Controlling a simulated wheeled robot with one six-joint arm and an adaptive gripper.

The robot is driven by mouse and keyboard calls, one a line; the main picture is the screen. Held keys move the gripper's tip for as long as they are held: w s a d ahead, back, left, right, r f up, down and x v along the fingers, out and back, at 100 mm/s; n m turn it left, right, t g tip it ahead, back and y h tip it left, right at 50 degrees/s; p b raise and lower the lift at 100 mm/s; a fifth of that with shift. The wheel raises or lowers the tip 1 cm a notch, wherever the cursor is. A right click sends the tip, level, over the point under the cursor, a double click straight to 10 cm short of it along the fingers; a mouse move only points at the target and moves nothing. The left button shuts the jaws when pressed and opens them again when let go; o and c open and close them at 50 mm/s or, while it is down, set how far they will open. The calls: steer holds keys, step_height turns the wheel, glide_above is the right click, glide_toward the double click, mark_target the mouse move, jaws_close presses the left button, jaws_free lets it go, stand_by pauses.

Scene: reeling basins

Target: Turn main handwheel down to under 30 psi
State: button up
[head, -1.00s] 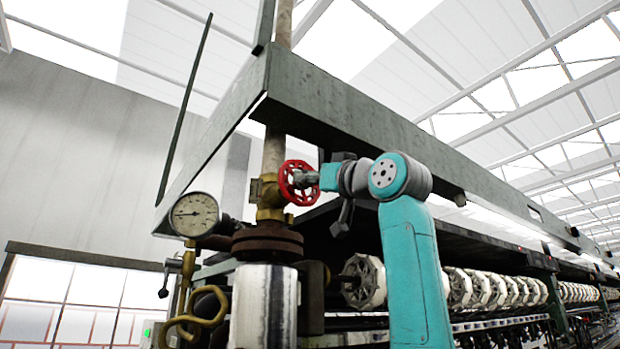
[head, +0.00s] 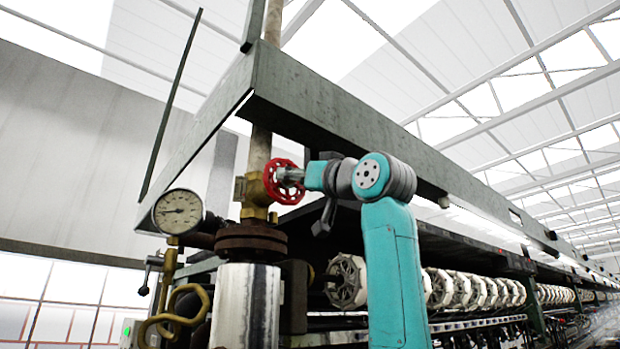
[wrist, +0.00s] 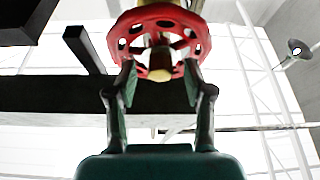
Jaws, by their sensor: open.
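The red main handwheel (head: 283,181) sits on a brass valve (head: 256,192) on the vertical pipe, left of my arm in the head view. In the wrist view the handwheel (wrist: 158,38) fills the top middle, with its pale hub in the centre. My gripper (wrist: 158,72) is open, its two fingers apart at the near side of the wheel's rim, either side of the hub. I cannot tell whether the fingertips touch the wheel. The round white pressure gauge (head: 179,212) is left of the valve. Its needle shows, but the figures are too small to read.
A dark green metal beam (head: 330,112) runs just above my gripper and the wheel. A rusty flange (head: 250,242) and a shiny cylinder (head: 245,305) stand below the valve. Reels (head: 345,282) line the machine to the right.

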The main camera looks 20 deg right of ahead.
steer(key=v, duration=1.1)
steer(key=shift+s+f, duration=0.15)
steer(key=shift+s, duration=0.05)
steer(key=shift+w+d, duration=0.1)
